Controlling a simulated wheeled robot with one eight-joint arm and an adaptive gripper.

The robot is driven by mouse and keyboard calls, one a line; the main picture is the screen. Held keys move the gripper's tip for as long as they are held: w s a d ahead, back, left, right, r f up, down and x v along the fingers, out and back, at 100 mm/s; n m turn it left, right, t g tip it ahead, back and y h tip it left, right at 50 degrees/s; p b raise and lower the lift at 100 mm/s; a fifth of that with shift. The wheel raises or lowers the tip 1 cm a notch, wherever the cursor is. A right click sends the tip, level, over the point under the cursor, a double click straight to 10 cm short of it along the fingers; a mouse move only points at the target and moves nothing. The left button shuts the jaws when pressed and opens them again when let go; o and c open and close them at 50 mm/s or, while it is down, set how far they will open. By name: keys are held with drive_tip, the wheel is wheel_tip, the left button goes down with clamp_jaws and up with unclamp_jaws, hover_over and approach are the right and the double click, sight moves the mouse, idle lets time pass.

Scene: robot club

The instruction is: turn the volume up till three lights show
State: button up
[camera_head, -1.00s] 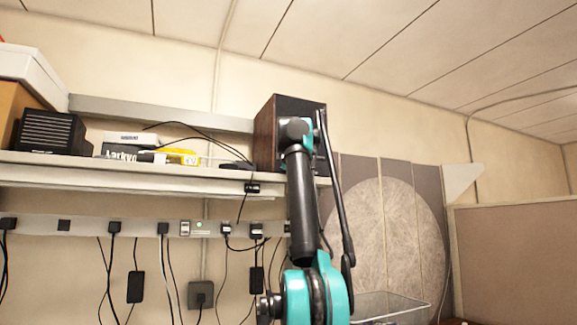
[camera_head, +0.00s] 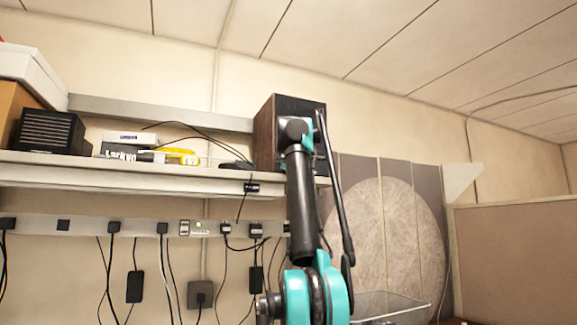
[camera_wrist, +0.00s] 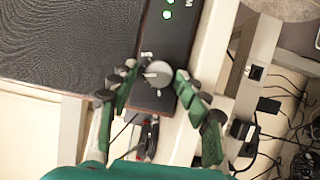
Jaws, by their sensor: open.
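The volume knob (camera_wrist: 158,73) is a round grey knob with a pale pointer mark on the dark front panel of the speaker (camera_wrist: 172,40). Two green lights (camera_wrist: 167,14) show on the panel near the top edge of the wrist view; any beyond that edge are cut off. My gripper (camera_wrist: 155,82) is open, with its green, dark-tipped fingers on both sides of the knob. I cannot tell whether either finger touches it. In the head view, the brown-sided speaker (camera_head: 265,135) stands on the shelf behind my arm. My gripper, the knob and the lights are hidden there.
The wall shelf (camera_head: 130,174) also holds a black box-shaped unit (camera_head: 48,133) and small boxes left of the speaker. A power strip (camera_head: 85,228) with plugs and hanging cables runs below. A tan partition (camera_head: 515,255) stands at right.

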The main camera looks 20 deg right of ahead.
drive_tip(key=v, duration=0.8)
idle(0.4)
drive_tip(key=shift+d, duration=0.1)
idle(0.4)
